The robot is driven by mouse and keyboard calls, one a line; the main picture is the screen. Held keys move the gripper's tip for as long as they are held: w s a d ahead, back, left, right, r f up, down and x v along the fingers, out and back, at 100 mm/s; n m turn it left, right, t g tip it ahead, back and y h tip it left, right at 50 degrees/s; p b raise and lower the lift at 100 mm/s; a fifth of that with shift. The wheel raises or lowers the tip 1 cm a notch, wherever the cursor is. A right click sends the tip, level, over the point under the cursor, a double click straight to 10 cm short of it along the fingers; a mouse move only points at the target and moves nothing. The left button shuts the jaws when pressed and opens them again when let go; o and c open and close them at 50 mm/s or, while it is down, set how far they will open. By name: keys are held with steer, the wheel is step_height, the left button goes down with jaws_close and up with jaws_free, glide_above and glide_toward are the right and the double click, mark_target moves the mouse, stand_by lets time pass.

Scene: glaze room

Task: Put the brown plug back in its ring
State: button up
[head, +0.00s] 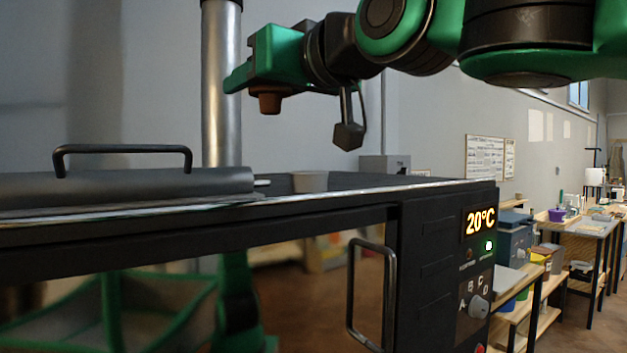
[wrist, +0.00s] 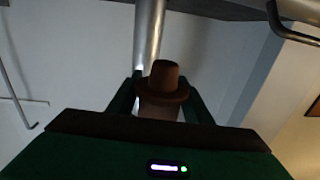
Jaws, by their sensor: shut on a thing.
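The brown plug (head: 270,102) hangs below my gripper (head: 252,82) in the head view, its narrower end down. In the wrist view the plug (wrist: 164,80) sits between the two green fingers of my gripper (wrist: 163,103), which is shut on it. A short pale ring (head: 310,181) stands on top of the black kiln (head: 420,190), below and to the right of the plug in the head view. The plug is in the air, clear of the ring. The inside of the ring is hidden from this low angle.
A dark lid with a black handle (head: 123,150) lies on the kiln top, left of the ring. A steel flue pipe (head: 221,100) rises behind. A grey box (head: 384,165) shows behind the kiln's top edge. The air between plug and ring looks clear.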

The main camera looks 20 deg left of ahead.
steer(key=w+f, duration=0.2)
steer(key=w, duration=0.1)
steer(key=w+d+f, duration=0.1)
steer(key=w+f, duration=0.1)
steer(key=w, duration=0.2)
steer(key=w+d+f, duration=0.1)
steer(key=w+f, duration=0.1)
steer(key=w, duration=0.1)
steer(key=shift+w+f, duration=0.25)
steer(key=shift+w, duration=0.15)
steer(key=shift+f, duration=2)
steer(key=shift+f, duration=0.2)
steer(key=o, duration=1.2)
steer(key=shift+r, duration=0.2)
steer(key=v, duration=1.2)
